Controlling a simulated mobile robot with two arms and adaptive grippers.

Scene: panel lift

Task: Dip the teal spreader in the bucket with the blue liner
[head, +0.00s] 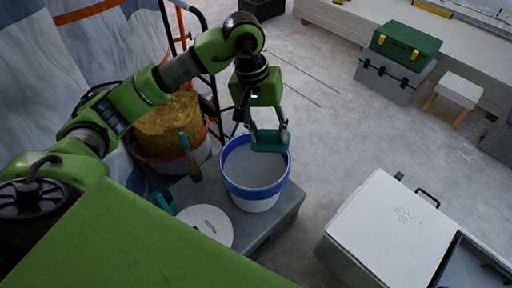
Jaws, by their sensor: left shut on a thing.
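My left gripper (268,127) is shut on the teal spreader (270,141). The spreader is held level over the back right part of the bucket with the blue liner (257,201). The bucket is white with a blue rim and has grey material inside. From this view I cannot tell whether the spreader touches the grey material. The bucket stands upright on a grey platform. My right gripper is not in view.
Left of the bucket are a container with a yellow-brown bag (168,125), a wooden-handled tool (190,160) and a round white lid (206,228). A white-topped box (385,230) stands at the right. Green and grey toolboxes (400,60) sit farther back. The floor between is clear.

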